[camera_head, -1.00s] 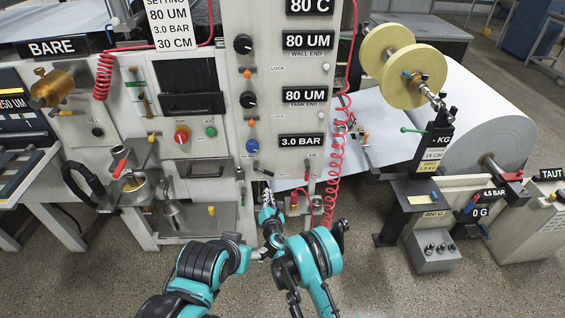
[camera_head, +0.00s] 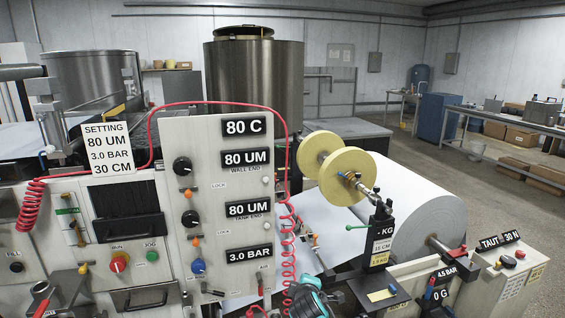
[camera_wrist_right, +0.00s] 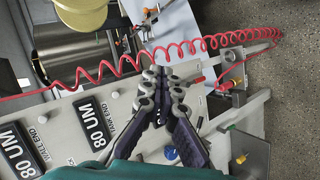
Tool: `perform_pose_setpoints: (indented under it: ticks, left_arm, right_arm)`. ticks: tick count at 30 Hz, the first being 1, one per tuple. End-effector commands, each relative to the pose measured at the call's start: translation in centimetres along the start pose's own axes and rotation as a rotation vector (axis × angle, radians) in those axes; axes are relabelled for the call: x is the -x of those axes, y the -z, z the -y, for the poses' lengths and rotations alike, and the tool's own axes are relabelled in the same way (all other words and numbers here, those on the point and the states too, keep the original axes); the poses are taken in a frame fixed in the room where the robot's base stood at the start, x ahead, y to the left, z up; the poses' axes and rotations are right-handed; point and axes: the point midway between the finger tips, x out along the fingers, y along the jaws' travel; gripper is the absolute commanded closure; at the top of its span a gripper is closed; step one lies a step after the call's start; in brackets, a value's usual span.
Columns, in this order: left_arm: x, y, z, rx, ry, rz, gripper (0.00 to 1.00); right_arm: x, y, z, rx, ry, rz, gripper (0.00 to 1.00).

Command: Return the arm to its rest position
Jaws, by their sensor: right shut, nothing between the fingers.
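My right gripper (camera_wrist_right: 165,80) shows in the right wrist view with its fingers closed together and nothing between them. It is in front of the coating machine's control panel (camera_wrist_right: 90,125), and the red coiled hose (camera_wrist_right: 205,42) passes behind its fingertips. I cannot tell whether the hose touches them. My left gripper is out of view.
The control panel (camera_head: 222,215) carries knobs and labels. The red hose (camera_head: 287,235) hangs at its right side. A yellow spool (camera_head: 333,163) and a large paper roll (camera_head: 430,205) stand to the right. Open floor (camera_head: 470,190) lies beyond.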

Motion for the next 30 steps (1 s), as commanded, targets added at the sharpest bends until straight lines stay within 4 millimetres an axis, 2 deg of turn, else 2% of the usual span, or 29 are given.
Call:
perform_pose_setpoints:
  ticks: [1,3,8,12,15,18,22,25,30]
  left_arm:
    - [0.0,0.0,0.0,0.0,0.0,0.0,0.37]
    - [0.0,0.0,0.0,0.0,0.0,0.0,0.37]
    - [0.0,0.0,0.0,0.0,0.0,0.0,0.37]
    - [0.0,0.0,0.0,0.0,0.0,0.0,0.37]
    - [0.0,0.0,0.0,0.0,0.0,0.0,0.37]
    - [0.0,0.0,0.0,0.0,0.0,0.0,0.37]
    - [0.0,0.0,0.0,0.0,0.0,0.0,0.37]
    - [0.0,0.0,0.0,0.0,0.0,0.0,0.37]
    - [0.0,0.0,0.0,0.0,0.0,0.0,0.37]
  right_arm:
    - [2.1,-2.0,-0.3,-0.085,0.025,0.025,1.0]
    - [4.9,-4.5,-0.2,-0.214,0.062,0.057,1.0]
    - [11.3,-9.5,1.6,-0.507,0.14,0.133,1.0]
    - [16.6,-13.1,4.6,-0.761,0.203,0.202,1.0]
    - [19.9,-15.0,7.3,-0.93,0.245,0.248,1.0]
    - [22.3,-16.2,9.8,-1.067,0.277,0.286,1.0]
    - [24.1,-17.1,12.0,-1.183,0.304,0.319,1.0]
    - [24.8,-17.3,12.8,-1.224,0.314,0.331,1.0]
    - [24.9,-17.3,13.0,-1.236,0.317,0.334,1.0]
